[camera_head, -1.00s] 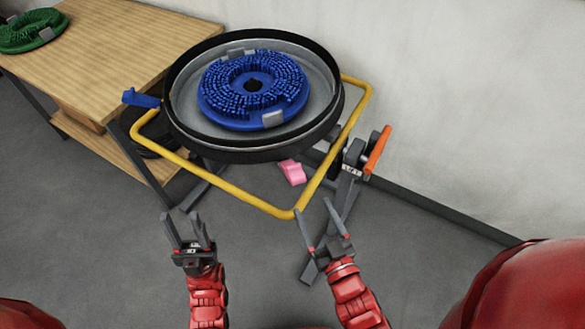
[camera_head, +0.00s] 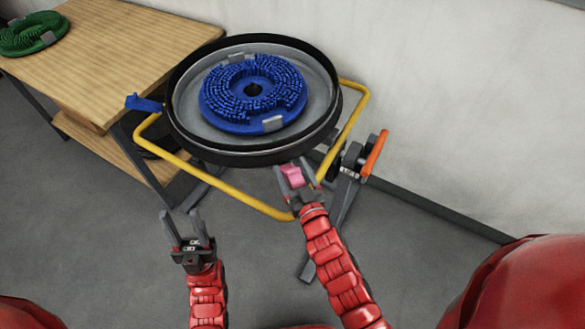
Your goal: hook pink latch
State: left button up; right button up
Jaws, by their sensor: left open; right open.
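The pink latch (camera_head: 292,173) is below the front rim of the round black-rimmed pan (camera_head: 262,158). My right gripper (camera_head: 293,170) is open, with its fingers on either side of the pink latch; I cannot tell whether they touch it. The latch's lower part is hidden by the gripper. My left gripper (camera_head: 183,217) is open and empty, in front of the yellow tube frame's left part.
A blue brush (camera_head: 240,118) lies in the pan. A yellow tube frame (camera_head: 228,190) surrounds the pan. A blue lever (camera_head: 143,103) sticks out left, an orange handle (camera_head: 376,153) right. A wooden table (camera_head: 130,50) with a green brush (camera_head: 32,35) stands left.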

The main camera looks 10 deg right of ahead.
grip_shut()
dwell(0.4)
dwell(1.0)
